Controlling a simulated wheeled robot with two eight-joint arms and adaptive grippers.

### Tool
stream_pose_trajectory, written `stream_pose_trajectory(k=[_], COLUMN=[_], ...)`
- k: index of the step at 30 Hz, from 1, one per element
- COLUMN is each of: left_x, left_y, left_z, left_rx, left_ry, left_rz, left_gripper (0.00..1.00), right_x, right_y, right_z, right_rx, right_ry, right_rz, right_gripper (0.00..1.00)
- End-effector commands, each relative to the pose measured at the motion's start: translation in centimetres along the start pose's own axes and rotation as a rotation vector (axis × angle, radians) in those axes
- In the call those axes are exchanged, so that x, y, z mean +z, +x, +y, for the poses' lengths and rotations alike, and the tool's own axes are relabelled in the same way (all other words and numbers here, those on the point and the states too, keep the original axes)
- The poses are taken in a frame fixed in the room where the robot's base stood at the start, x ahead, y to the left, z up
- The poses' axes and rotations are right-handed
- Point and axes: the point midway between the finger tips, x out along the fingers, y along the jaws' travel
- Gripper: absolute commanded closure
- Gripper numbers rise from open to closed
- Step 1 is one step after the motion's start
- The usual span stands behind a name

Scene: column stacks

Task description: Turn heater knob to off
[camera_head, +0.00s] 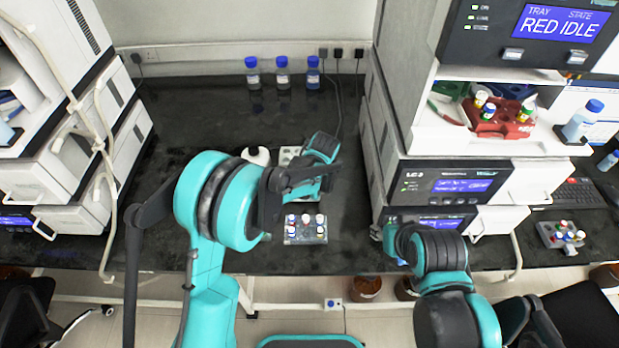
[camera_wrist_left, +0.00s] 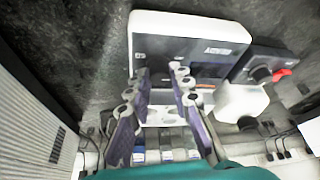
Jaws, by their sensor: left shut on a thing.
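In the left wrist view, a white device (camera_wrist_left: 150,28) with a dark front panel lies just past my left gripper (camera_wrist_left: 162,76); I take it for the heater. The two purple-padded fingers reach its front edge with a gap between them. My left gripper is shut on a small part there, which I take to be the knob; the fingers hide it. I cannot read its setting. In the head view my left arm (camera_head: 210,200) covers this spot. My right arm (camera_head: 440,250) is folded in front of the right instrument stack; its gripper cannot be made out.
A vial rack (camera_head: 305,236) sits at the bench's front. Blue-capped bottles (camera_head: 283,80) stand at the back. Instrument stacks flank the bench; its back left is clear.

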Motion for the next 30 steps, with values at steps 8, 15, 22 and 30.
stream_pose_trajectory(k=[8,15,22,30], left_x=[0.03,-0.01,-0.01,-0.01], left_y=[0.05,0.05,0.06,0.06], left_z=[0.23,0.27,0.28,0.28], left_rx=[-0.089,-0.142,-0.169,-0.177], left_ry=[-0.215,-0.345,-0.409,-0.428], left_rz=[-0.002,-0.002,-0.002,-0.002], left_gripper=[1.0,1.0,1.0,1.0], right_x=[0.02,0.0,0.0,0.0], right_y=[0.03,0.01,0.0,0.0], right_z=[0.0,0.0,0.0,0.0], right_rx=[0.0,0.0,0.0,0.0], right_ry=[0.0,0.0,0.0,0.0], right_rz=[0.0,0.0,0.0,0.0], right_gripper=[0.6,0.6,0.6,0.6])
